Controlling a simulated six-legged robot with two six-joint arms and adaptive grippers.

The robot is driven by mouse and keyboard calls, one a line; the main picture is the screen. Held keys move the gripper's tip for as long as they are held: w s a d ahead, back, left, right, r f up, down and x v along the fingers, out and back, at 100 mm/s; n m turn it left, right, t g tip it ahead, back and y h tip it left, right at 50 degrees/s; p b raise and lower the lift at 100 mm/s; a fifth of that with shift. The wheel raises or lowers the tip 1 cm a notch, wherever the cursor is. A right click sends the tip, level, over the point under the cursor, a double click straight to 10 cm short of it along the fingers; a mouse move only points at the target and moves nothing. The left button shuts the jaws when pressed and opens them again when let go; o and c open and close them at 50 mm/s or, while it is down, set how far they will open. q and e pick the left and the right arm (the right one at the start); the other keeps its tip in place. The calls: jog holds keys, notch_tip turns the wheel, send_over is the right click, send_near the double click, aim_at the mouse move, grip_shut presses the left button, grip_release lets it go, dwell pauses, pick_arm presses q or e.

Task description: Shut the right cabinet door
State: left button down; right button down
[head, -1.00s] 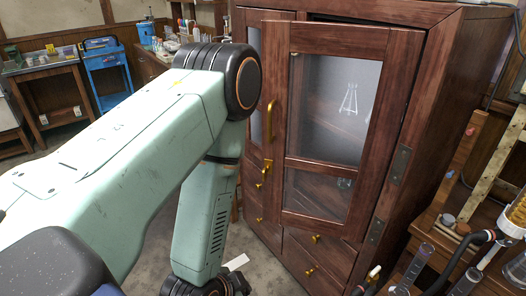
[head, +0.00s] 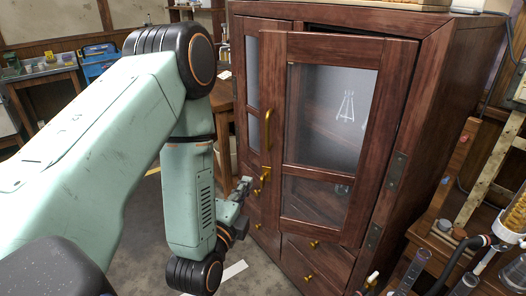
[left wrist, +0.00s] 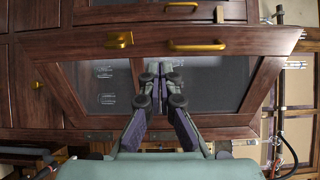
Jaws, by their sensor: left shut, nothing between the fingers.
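The right cabinet door (head: 396,110) is dark wood with glass panes and stands ajar, its free left edge out from the frame and a dark gap along its top. Its hinges (head: 397,171) are on its right side. It has a long brass handle (head: 267,130) and a brass latch (head: 265,174) below. My left gripper (head: 243,187) is low beside the door's free edge. In the left wrist view the door (left wrist: 270,85) appears turned sideways, and my left gripper (left wrist: 160,70) is shut and empty in front of its glass. Contact cannot be told. My right gripper is out of view.
The cabinet's left door (head: 252,85) is beside the open one, and drawers (head: 313,255) are below. A wooden bench (head: 440,245) with glassware and tubing stands close on the right. A table (head: 222,95) is behind my left arm. Floor at the lower middle is clear.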

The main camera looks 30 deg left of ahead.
pick_arm(q)
jog(key=p, duration=0.5)
send_near(262, 157)
jog(key=w, duration=0.2)
jog(key=w+r, duration=0.1)
jog(key=w, duration=0.1)
jog(key=w+r, duration=0.1)
jog(key=w, duration=0.1)
jog(key=shift+w+a+r, duration=0.15)
jog(key=shift+w+a, duration=0.2)
jog(key=shift+a, duration=0.05)
jog(key=shift+w, duration=0.1)
